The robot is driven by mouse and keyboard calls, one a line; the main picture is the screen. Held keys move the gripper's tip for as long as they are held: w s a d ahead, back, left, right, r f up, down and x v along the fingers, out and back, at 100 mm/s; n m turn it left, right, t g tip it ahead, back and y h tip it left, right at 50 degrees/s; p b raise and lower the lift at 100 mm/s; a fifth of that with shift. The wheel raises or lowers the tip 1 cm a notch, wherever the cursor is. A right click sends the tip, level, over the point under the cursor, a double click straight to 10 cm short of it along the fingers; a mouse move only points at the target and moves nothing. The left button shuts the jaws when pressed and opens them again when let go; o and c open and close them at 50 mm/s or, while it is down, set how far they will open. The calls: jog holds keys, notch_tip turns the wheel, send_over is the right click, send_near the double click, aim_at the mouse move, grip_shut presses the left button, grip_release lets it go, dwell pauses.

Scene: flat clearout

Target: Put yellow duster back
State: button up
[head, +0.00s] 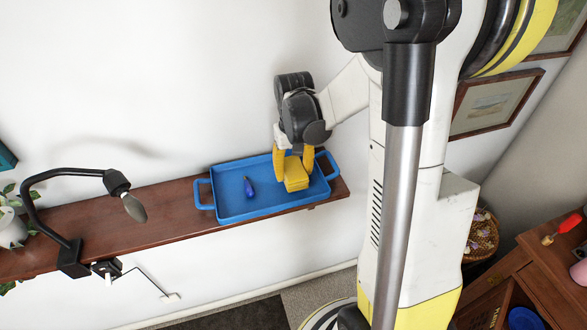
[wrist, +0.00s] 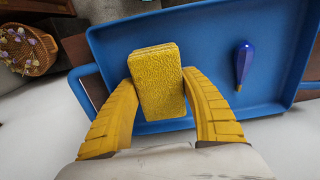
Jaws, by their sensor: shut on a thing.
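My gripper (head: 293,157) is shut on the yellow duster (head: 296,175), a folded, textured yellow cloth block. In the wrist view the duster (wrist: 157,82) sits between the two yellow fingers of my gripper (wrist: 157,88). The duster is over the right part of the blue tray (head: 232,213), which lies on a brown wall shelf. In the wrist view the tray (wrist: 210,60) spreads beneath the duster. I cannot tell whether the duster touches the tray's floor.
A small dark blue object (head: 249,188) lies in the tray, left of the duster. A black lamp (head: 70,225) is clamped to the shelf (head: 150,222) at left. Framed pictures (head: 492,103) hang at right. A wooden cabinet (head: 545,255) with a red-handled tool stands at lower right.

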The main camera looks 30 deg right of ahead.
jog(key=shift+f+b, duration=0.45)
jog(key=shift+f, duration=0.05)
dwell(0.3)
jog(key=o, duration=1.2)
jog(key=shift+c, duration=0.2)
notch_tip(320, 180, up, 12)
jog(key=shift+r, duration=0.1)
